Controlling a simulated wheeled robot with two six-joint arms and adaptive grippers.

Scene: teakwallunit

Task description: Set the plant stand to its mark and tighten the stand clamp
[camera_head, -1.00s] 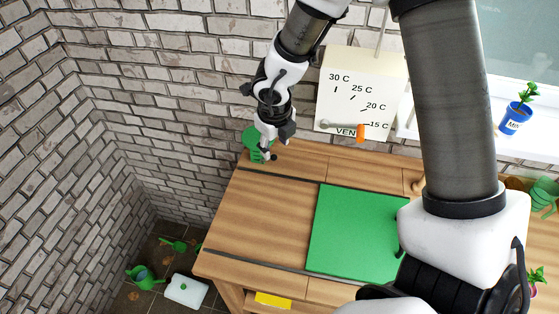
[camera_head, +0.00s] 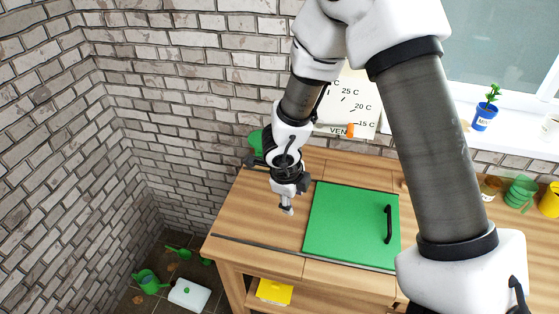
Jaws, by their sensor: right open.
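My right gripper (camera_head: 287,209) is open and empty, pointing down over the left part of the wooden bench top (camera_head: 262,215), just left of the green panel. A green object (camera_head: 256,142) stands at the back left of the bench, mostly hidden behind my arm. I cannot tell whether it is the plant stand or its clamp. No mark for the stand can be made out. My left gripper is not in view.
A green panel (camera_head: 340,225) with a black handle (camera_head: 388,224) lies on the bench. A vent dial board (camera_head: 362,95) is on the brick wall behind. A blue pot (camera_head: 484,117) with a plant is on the sill. Watering cans stand on the floor at left.

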